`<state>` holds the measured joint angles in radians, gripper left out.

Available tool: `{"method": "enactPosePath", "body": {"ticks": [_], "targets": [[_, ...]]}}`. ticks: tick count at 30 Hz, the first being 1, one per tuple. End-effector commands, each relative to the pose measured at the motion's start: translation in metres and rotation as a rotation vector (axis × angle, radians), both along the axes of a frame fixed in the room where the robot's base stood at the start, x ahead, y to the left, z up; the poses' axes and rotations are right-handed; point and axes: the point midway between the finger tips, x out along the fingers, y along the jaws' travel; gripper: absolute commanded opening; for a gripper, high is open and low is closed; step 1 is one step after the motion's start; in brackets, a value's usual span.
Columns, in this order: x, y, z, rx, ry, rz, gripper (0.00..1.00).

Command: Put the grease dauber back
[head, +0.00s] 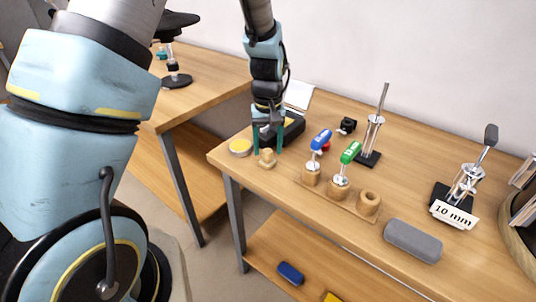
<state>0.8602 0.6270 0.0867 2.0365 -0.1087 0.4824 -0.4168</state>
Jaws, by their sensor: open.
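I cannot tell for sure which object is the grease dauber. A small pale wooden knob-like piece (266,159) stands on the bench near its left end, just below my gripper in the picture. My gripper (268,148) points down with its teal fingers apart, and I see nothing held between them. A wooden rack (357,212) has three round holders. The left holder (311,176) bears a blue-handled tool (321,139), and the middle one (340,187) a green-handled tool (350,153). The right holder (369,204) is empty, its hole showing.
Two metal clamps (371,140) (466,185), a "10 mm" card (453,214) and a grey block (413,241) stand on the right. Bare bench lies between rack and clamps.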

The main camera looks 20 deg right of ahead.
Motion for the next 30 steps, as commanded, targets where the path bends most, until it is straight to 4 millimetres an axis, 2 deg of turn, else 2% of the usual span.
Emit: {"method": "enactPosePath", "body": {"ticks": [6, 12, 16, 23, 26, 29, 30], "targets": [[0.001, -0.002, 0.045, -0.005, -0.005, -0.001, 0.62], [0.000, -0.001, 0.078, -0.003, -0.002, -0.001, 0.62], [0.000, -0.001, 0.089, -0.002, -0.002, 0.000, 0.62], [0.001, 0.002, 0.094, -0.001, 0.000, 0.002, 0.62], [0.007, 0.021, 0.095, -0.007, -0.004, 0.017, 0.62], [0.018, 0.065, 0.097, -0.019, -0.014, 0.049, 0.62], [0.022, 0.088, 0.098, -0.025, -0.023, 0.064, 0.62]]}}
